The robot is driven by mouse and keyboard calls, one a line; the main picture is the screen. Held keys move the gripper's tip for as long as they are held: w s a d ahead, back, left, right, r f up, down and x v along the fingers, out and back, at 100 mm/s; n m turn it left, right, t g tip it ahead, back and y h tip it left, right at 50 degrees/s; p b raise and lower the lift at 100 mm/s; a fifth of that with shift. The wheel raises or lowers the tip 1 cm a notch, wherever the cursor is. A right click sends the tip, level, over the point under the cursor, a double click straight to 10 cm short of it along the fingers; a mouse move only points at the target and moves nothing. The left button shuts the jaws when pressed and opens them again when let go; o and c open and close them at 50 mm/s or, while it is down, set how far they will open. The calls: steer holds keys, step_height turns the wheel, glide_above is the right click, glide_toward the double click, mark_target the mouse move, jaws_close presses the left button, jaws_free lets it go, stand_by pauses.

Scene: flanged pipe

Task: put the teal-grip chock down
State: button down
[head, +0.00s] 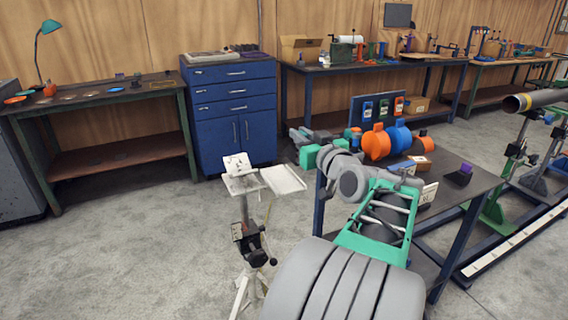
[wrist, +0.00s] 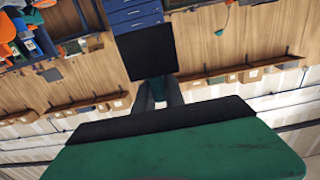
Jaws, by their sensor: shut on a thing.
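My gripper (wrist: 158,86) is shut on the teal-grip chock (wrist: 145,52). In the wrist view the chock shows as a flat black face beyond the two grey fingers, with a bit of teal between them. The chock is held out in front of the wall and the blue cabinet; I see no surface touching it. In the head view my gripper (head: 303,142) is at the far left end of the near workbench (head: 484,182). There my own arm hides part of the bench, and the chock is too small to make out clearly.
Orange flanged parts (head: 376,142) and a blue one (head: 398,136) stand on the bench, with a dark purple-topped block (head: 459,175) at its right. A white tray stand (head: 242,182) is left of the bench. A pipe (head: 535,99) lies on stands at right. Floor at left is clear.

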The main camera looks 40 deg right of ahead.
mark_target(286, 149)
steer(key=w+f, duration=0.4)
steer(key=f, duration=0.1)
steer(key=shift+w+a+f, duration=0.2)
steer(key=shift+w+a, duration=0.15)
steer(key=shift+a, duration=0.05)
steer(key=f, duration=0.3)
steer(key=shift+w+b, duration=0.25)
steer(key=shift+b, duration=0.15)
steer(key=shift+f, duration=0.3)
steer(key=shift+f, duration=0.1)
steer(key=shift+f, duration=0.1)
steer(key=c, duration=1.4)
jaws_free()
